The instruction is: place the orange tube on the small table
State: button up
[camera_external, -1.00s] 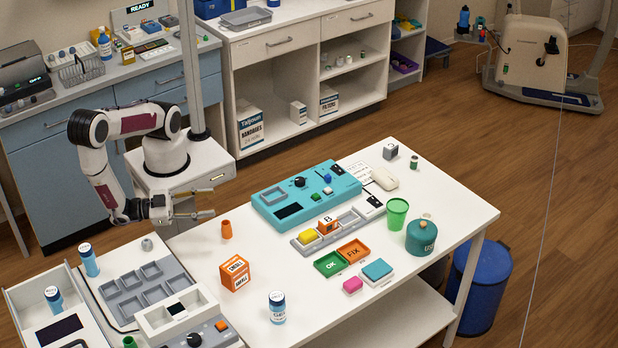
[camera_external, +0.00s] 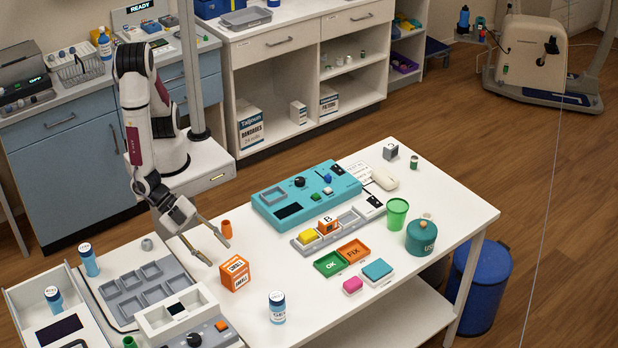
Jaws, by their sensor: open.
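The orange tube (camera_external: 226,229) stands upright on the white table (camera_external: 300,318), near its left back edge. My gripper (camera_external: 219,254) is open and empty, low over the table's left part and pointing down to the right in the picture. Its fingers are spread, and one fingertip lies just below the tube in the picture. The tube is not between the fingers; I cannot tell if that finger touches it. A small stand (camera_external: 470,37) with a blue bottle is far off at the upper right. I cannot tell which surface is called the small table.
An orange box (camera_external: 235,273) is close beside my fingertips. A teal device (camera_external: 305,195) and a grey tray with blocks (camera_external: 338,231) lie to the right. A grey compartment tray (camera_external: 135,290) is at the left.

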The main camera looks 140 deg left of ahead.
jog(key=w+d+r+m+h, duration=0.2)
jog(key=d+m+h, duration=0.1)
jog(key=m, duration=0.1)
jog(key=m+g+h, duration=0.2)
jog(key=m+g, duration=0.7)
jog(key=m, duration=0.1)
send_over(227, 229)
jog(key=s, duration=0.1)
jog(key=shift+a+r, duration=0.35)
jog(key=shift+f, duration=0.1)
jog(key=shift+f, duration=1.25)
